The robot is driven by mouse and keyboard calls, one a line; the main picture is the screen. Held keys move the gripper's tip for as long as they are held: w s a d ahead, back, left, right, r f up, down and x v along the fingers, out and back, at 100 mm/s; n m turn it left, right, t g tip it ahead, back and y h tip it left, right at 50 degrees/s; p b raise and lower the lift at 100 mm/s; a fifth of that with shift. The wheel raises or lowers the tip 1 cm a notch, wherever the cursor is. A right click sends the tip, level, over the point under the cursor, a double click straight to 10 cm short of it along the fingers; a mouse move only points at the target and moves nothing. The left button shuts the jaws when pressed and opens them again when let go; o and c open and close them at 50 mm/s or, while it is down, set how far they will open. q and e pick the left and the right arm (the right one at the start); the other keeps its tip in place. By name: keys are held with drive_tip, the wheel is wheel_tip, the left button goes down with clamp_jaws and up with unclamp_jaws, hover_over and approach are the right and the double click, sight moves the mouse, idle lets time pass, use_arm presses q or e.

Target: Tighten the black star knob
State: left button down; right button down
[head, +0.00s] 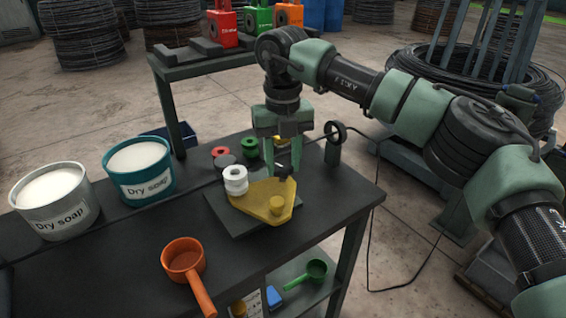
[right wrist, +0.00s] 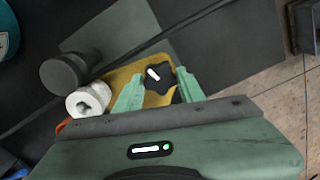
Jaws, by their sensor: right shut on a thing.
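The black star knob (right wrist: 157,92) sits at one corner of a yellow plate (head: 262,197), between the fingers of my right gripper (right wrist: 159,80). It is dark, with a white mark on top. My right gripper (head: 283,172) points down from above and is shut on the knob, a finger on either side. In the head view the fingers hide much of the knob. My left gripper is not in view.
The plate lies on a dark workbench (head: 130,258). Two Dry soap buckets (head: 140,172) stand at the left, and an orange scoop (head: 185,262) lies in front. Red and green spools (head: 250,148) are behind the plate. A black ring on a post (head: 334,150) stands right of the gripper.

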sight(283, 167)
drive_tip(key=shift+w+r+m+b, duration=0.1)
drive_tip(key=shift+r+m+b, duration=0.05)
drive_tip(key=shift+m, duration=0.6)
drive_tip(key=shift+w+r+m+b, duration=0.1)
drive_tip(key=shift+m+b, duration=0.05)
drive_tip(key=shift+m, duration=0.6)
drive_tip(key=c, duration=0.9)
unclamp_jaws()
drive_tip(key=shift+o, duration=0.2)
drive_tip(key=shift+s+f, duration=0.1)
wheel_tip(283, 167, up, 8)
drive_tip(key=shift+f, duration=0.1)
